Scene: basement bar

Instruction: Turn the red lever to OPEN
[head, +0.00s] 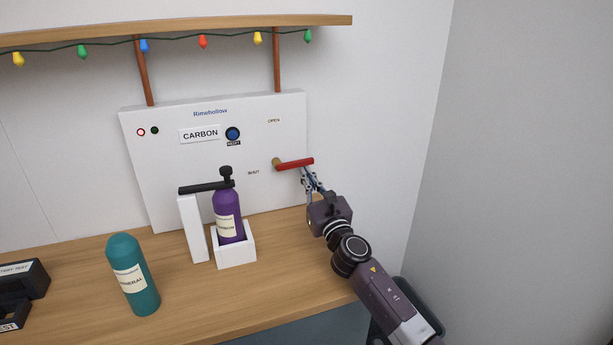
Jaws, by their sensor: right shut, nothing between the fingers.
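The red lever (296,164) is on the right part of a white panel (180,175). It points right and roughly level from a brass-coloured pivot. The OPEN label (273,121) is above the pivot and the SHUT label (253,172) is below and left of it. My right gripper (306,172) is shut and empty, with its fingertips just under the lever's right part. I cannot tell whether they touch it. My left gripper is not in view.
A teal bottle (133,280) and a black box (22,285) are on the wooden counter (200,308) at left. A shelf (180,30) with coloured lights hangs above.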

